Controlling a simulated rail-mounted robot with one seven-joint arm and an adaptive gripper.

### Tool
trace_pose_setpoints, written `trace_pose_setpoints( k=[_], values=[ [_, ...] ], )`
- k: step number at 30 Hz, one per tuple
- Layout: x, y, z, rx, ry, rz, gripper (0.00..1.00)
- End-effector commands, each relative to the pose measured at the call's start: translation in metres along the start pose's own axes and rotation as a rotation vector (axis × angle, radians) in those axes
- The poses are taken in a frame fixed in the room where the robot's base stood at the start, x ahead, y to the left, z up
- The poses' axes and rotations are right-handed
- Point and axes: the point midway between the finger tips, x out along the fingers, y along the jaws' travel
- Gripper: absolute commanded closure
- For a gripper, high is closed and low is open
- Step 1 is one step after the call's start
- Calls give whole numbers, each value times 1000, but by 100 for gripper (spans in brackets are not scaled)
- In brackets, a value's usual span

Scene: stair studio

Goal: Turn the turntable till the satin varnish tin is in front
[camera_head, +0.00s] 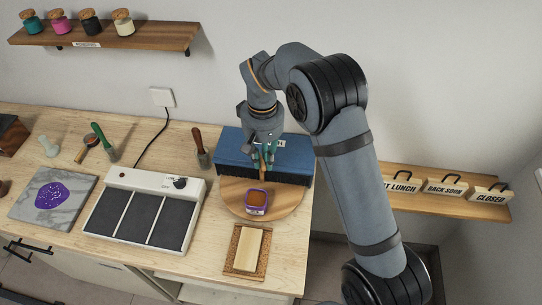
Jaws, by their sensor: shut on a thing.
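The turntable (286,205) is a round wooden disc near the right end of the worktop. A small purple-rimmed tin (257,209) with a brown-orange top stands toward its front; its label is too small to read, so I cannot tell whether it is the satin varnish tin. My gripper (264,171) reaches down over the back of the turntable. Its teal fingers are shut on a small orange-brown upright piece, possibly a peg; its base and any other tins behind are hard to make out.
A blue box (232,143) stands close behind the turntable. A board with a pale block (247,249) lies in front. A white device with dark panels (145,211) is to the left, beside a marble slab (76,209). A shelf with signs (437,203) is right.

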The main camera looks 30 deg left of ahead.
Motion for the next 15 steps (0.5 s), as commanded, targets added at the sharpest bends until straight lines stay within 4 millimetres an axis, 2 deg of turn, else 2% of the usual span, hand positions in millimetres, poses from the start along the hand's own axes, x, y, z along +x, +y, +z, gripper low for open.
trace_pose_setpoints(
  k=[1,2,12,15],
  values=[
    [-1,1,-1,0,4,1,100],
    [-1,1,-1,0,4,1,82],
    [0,1,0,2,2,0,62],
    [0,1,0,2,1,0,62]
  ],
)
